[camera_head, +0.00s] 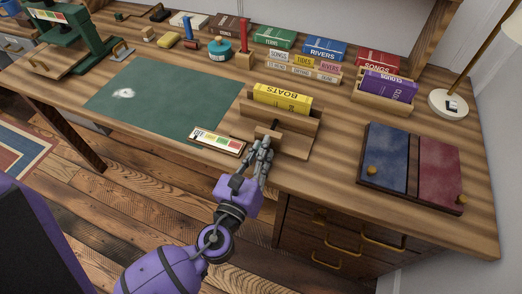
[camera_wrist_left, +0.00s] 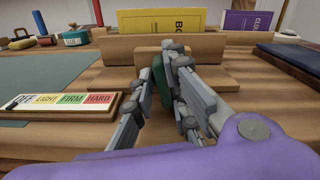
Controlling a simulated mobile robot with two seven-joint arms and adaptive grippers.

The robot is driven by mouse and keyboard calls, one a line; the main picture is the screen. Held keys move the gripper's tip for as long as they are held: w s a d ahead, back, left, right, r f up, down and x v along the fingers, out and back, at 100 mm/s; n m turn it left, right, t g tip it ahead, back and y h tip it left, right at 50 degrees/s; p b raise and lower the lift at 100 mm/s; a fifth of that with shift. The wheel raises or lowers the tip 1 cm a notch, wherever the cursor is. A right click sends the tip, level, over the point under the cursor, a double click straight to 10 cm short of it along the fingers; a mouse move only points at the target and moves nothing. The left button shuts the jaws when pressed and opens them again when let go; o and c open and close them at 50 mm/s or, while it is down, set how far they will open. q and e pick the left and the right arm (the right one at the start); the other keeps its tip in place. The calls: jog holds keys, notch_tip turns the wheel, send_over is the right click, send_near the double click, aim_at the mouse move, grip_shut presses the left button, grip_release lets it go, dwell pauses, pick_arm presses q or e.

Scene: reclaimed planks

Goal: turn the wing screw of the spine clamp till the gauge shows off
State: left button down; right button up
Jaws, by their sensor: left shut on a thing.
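The wooden spine clamp (camera_head: 292,142) stands at the front of the desk with the yellow book BOATS (camera_head: 282,98) upright between its boards. Both also show in the wrist view, the clamp's front board (camera_wrist_left: 215,47) below the book (camera_wrist_left: 160,20). My left gripper (camera_head: 264,146) is at the clamp's front, shut on the green wing screw (camera_wrist_left: 163,86), which its fingers partly hide. The gauge (camera_head: 217,142) lies left of the gripper. In the wrist view the gauge (camera_wrist_left: 62,105) reads OFF, LIGHT, FIRM, HARD, with a dark pointer at the OFF end. My right gripper is not in view.
A green mat (camera_head: 165,105) lies left of the clamp. A blue and red book cover board (camera_head: 412,165) lies to the right. Books and small racks (camera_head: 300,72) line the back. A lamp (camera_head: 450,103) stands at the right, a green press (camera_head: 75,40) at the far left.

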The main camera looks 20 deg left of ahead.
pick_arm(q)
jog(key=shift+d+n, duration=0.25)
jog(key=shift+n, duration=0.15)
